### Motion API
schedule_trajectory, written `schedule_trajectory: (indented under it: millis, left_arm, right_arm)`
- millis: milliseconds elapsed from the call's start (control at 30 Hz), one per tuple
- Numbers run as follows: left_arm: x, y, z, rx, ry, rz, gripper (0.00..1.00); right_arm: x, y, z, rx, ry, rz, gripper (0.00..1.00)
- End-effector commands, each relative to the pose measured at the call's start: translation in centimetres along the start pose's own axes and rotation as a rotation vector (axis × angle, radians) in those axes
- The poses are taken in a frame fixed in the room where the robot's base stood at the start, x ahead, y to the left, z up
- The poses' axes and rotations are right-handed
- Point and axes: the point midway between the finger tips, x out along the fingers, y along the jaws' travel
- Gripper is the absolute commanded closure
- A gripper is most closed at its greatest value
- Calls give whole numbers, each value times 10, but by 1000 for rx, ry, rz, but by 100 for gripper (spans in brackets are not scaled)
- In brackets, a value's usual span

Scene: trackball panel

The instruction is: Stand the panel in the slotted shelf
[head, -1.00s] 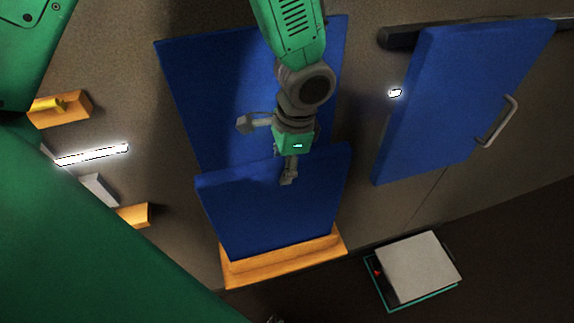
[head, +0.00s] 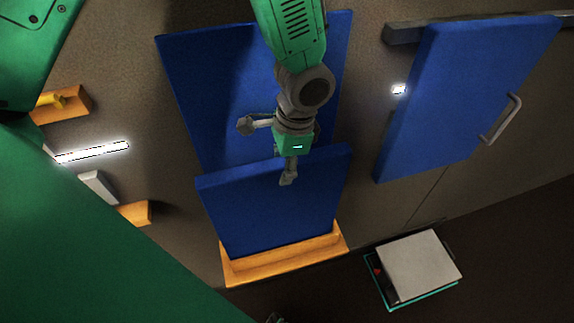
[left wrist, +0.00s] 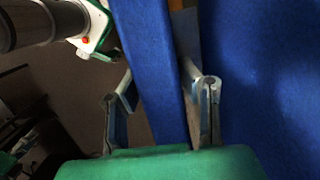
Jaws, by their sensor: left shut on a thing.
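The blue panel (head: 270,210) is upright, with its lower edge at the orange wooden slotted shelf (head: 285,267). I cannot tell how deep that edge sits in the slot. My left gripper (head: 267,152) is shut on the panel's upper edge, one finger on each face. In the left wrist view, the panel (left wrist: 152,75) runs between the two fingers (left wrist: 160,105). A bit of orange wood shows at the top there. My right gripper is not in view.
A larger blue board (head: 215,85) is behind the held panel. A blue door (head: 455,95) with a grey handle (head: 502,120) is at the right. A white-topped box (head: 420,266) is at lower right. Small wooden blocks (head: 135,213) and a light strip (head: 93,153) are at the left.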

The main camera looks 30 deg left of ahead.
Motion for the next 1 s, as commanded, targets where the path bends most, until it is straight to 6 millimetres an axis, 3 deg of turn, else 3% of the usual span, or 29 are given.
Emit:
schedule_trajectory:
  millis: [1000]
  left_arm:
    - [14, 1, -3, -1, -1, -2, 100]
  right_arm:
    - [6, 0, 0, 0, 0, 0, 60]
